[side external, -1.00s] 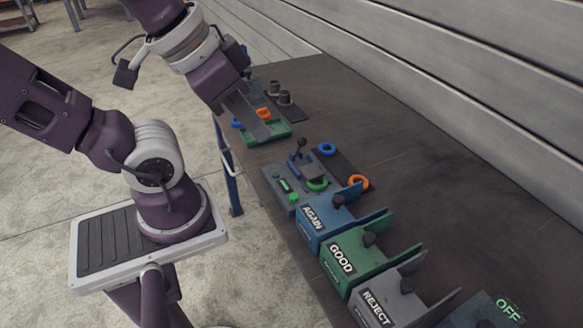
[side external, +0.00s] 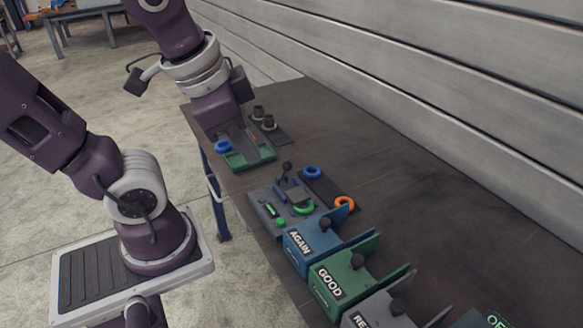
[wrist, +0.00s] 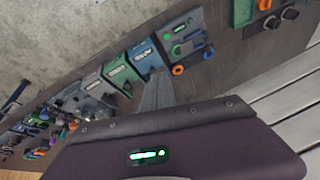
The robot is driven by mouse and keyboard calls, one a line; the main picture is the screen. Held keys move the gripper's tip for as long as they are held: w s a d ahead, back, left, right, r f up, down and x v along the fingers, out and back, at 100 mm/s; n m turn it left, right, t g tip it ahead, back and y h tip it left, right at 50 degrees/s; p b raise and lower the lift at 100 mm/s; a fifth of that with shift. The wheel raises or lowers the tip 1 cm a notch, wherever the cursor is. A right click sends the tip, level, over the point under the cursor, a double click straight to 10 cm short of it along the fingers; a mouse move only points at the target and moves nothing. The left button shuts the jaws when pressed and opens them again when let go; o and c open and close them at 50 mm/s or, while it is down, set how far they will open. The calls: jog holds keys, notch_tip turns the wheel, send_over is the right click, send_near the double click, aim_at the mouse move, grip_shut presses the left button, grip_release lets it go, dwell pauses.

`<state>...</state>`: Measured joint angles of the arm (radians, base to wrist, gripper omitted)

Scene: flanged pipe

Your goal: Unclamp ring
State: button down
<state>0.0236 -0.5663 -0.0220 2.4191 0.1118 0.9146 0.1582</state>
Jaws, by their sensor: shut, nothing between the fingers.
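A green ring (side external: 303,207) sits at the grey clamp fixture (side external: 262,212), and it also shows in the wrist view (wrist: 181,51). The clamp's dark lever (side external: 287,168) stands up behind the ring. I cannot tell how firmly the clamp bears on the ring. My gripper (side external: 244,140) is over the green tray (side external: 256,164), apart from the fixture. Its grey fingers (wrist: 157,90) are shut and empty in the wrist view. A blue ring (side external: 312,172) and an orange ring (side external: 344,203) lie on a dark plate beside the fixture.
The green tray holds another blue ring (side external: 222,147) and an orange ring (wrist: 264,4). Two dark fittings (side external: 268,122) stand behind it. The AGAIN box (side external: 302,243), GOOD box (side external: 332,280) and REJECT box (side external: 375,312) stand in front of the fixture. The table's wall side is clear.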

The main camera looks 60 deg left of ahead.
aim_at(285, 170)
jog(key=w+a+f+m+g+y, duration=0.1)
jog(key=w+f+m+g+y, duration=0.1)
jog(key=w+f+m, duration=0.4)
jog(key=w+a+f+m+g+y, duration=0.1)
jog(key=w+a+f+m+y, duration=0.1)
jog(key=w+f+m, duration=0.3)
jog(key=w+m+y, duration=0.1)
jog(key=w+m, duration=0.2)
jog(key=m, duration=0.3)
jog(key=shift+a+f+g, duration=0.3)
jog(key=shift+f+g, duration=0.05)
jog(key=shift+g, duration=0.05)
jog(key=x, duration=1)
jog(key=shift+f, duration=0.1)
jog(key=a, duration=0.2)
jog(key=a+r, duration=0.1)
jog(key=shift+w+a+r, duration=0.1)
jog(key=shift+w+a, duration=0.1)
jog(key=shift+w, duration=0.15)
jog(key=shift+a, duration=0.2)
jog(key=shift+a+r, duration=0.15)
